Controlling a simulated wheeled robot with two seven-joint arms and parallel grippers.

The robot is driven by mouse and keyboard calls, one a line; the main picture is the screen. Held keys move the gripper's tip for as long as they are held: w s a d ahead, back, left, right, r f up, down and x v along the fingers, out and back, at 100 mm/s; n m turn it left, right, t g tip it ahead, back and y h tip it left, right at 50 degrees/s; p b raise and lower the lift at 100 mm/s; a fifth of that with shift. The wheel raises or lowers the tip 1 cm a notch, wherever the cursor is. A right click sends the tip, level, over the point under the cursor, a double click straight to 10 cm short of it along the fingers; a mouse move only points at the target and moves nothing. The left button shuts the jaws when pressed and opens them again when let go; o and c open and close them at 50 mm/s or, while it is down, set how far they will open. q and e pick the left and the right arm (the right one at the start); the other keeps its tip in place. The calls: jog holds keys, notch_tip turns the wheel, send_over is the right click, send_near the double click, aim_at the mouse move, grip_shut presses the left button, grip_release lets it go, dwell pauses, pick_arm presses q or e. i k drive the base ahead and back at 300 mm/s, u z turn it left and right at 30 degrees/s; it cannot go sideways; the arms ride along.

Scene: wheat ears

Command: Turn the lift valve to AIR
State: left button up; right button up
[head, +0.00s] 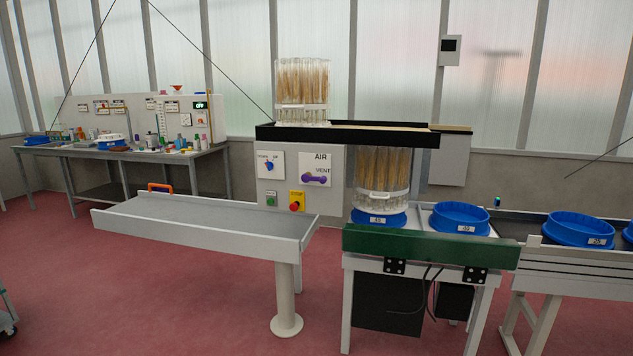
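The lift valve (316,179) is a purple handle on a white plate (307,158) on the grey front of the machine. The handle lies roughly level, just below the word VENT. The word AIR stands higher on the same plate, above the handle. Neither of my grippers is in the head view, and nothing touches the handle.
Left of the valve are a blue knob (269,165), a green button (271,199) and a red knob on yellow (296,202). A grey chute (200,224) stands in front on the left. Wheat bundles and blue trays (461,218) are to the right.

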aim_at(306, 177)
jog(key=z, duration=0.5)
jog(key=k, duration=0.6)
jog(key=u, duration=0.2)
jog(key=i, duration=1.55)
jog(key=z, duration=0.4)
jog(key=i, duration=0.55)
jog(key=z, duration=0.45)
